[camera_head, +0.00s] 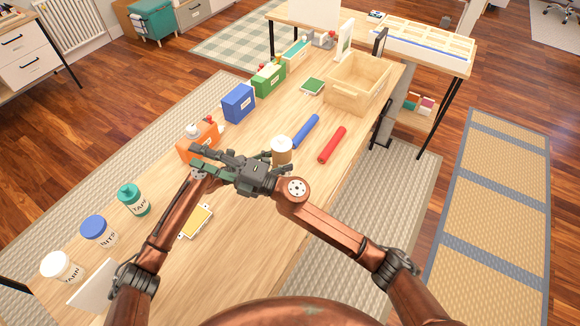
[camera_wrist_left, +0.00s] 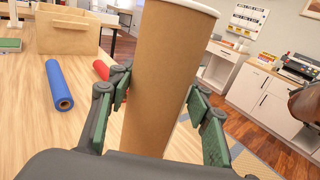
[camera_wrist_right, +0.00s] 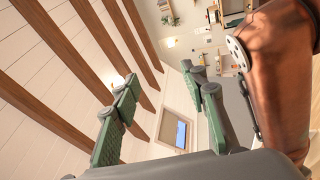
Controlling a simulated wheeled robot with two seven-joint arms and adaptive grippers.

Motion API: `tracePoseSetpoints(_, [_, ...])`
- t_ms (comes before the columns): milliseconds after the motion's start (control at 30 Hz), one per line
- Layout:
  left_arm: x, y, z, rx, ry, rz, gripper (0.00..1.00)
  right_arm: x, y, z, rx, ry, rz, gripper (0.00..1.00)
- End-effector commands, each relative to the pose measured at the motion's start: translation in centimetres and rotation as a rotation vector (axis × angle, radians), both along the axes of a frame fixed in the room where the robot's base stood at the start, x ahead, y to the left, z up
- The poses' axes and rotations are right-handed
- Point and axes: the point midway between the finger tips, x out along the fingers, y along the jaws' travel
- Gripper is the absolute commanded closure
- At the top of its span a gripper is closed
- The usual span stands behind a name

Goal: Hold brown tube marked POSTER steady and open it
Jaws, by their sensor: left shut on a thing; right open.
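The brown tube (camera_head: 282,157) stands upright over the table in the head view, with a white top. In the left wrist view the brown tube (camera_wrist_left: 160,80) fills the middle, with its pale rim at the top edge. No lettering on it shows. My left gripper (camera_wrist_left: 160,88) is shut on the tube, one finger on each side; in the head view it (camera_head: 272,157) is partly hidden by the right one. My right gripper (camera_head: 214,156) is left of the tube, open and empty. In the right wrist view its fingers (camera_wrist_right: 162,85) are apart, with ceiling and wall behind.
A blue roll (camera_head: 305,131) and a red roll (camera_head: 332,145) lie right of the tube. An open wooden box (camera_head: 352,98) stands beyond. Orange (camera_head: 197,143), blue (camera_head: 238,103) and green boxes (camera_head: 268,80) line the left edge. Lidded jars (camera_head: 134,200) stand nearer. My forearms cross close together.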

Motion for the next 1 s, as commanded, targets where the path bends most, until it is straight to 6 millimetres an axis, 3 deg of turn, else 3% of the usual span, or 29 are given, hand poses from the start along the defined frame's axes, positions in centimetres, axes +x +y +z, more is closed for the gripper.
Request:
tracePoseSetpoints(133, [0.0,0.0,0.1,-0.001,0.0,0.001,0.98,1.0,-3.7,0.8,0.243,0.31,-0.153,0.6])
tracePoseSetpoints(267, [0.0,0.0,0.1,-0.001,0.0,0.001,0.98,2.2,-8.5,0.1,0.463,0.584,-0.29,0.6])
tracePoseSetpoints(400, [0.0,0.0,0.1,-0.001,0.0,0.001,0.98,2.7,-14.5,-2.1,0.699,0.855,-0.43,0.6])
tracePoseSetpoints(600, [0.0,0.0,0.1,-0.001,0.0,0.001,0.98,2.1,-20.8,-5.8,0.941,1.11,-0.576,0.6])
tracePoseSetpoints(800, [0.0,0.0,0.1,-0.001,-0.001,0.001,0.98,1.8,-23.0,-7.4,1.029,1.197,-0.631,0.6])
tracePoseSetpoints(1000, [0.0,0.0,0.1,-0.001,-0.001,0.001,0.98,3.9,-22.7,-7.4,1.033,1.198,-0.635,0.6])
